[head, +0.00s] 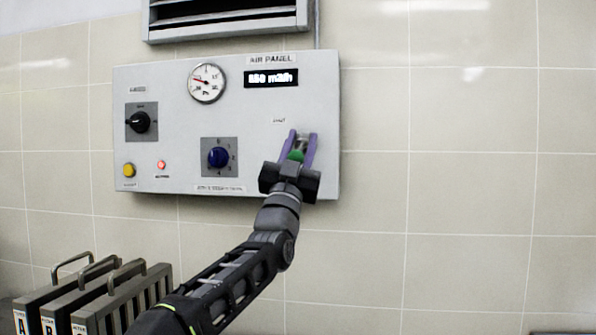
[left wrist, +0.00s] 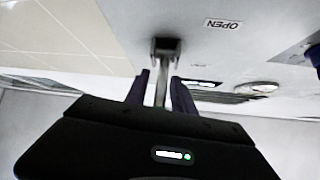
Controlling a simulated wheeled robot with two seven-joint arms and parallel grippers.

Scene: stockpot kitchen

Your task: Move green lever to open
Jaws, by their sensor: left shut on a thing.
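The green lever (head: 296,155) is at the lower right of the grey air panel (head: 180,120); its green end shows between my gripper's fingers. My left gripper (head: 301,146) has its two purple fingers on either side of the lever and is shut on it. In the left wrist view the lever's metal stem (left wrist: 161,88) runs from a dark mount (left wrist: 165,48) down between the fingers (left wrist: 158,92). My right gripper is not in view.
The panel also has a round gauge (head: 206,83), a lit display (head: 271,78), a black knob (head: 139,122), a blue knob (head: 218,157) and a yellow button (head: 129,170). A vent (head: 228,18) is above. Handled filter units (head: 95,295) stand at lower left. The tiled wall at right is clear.

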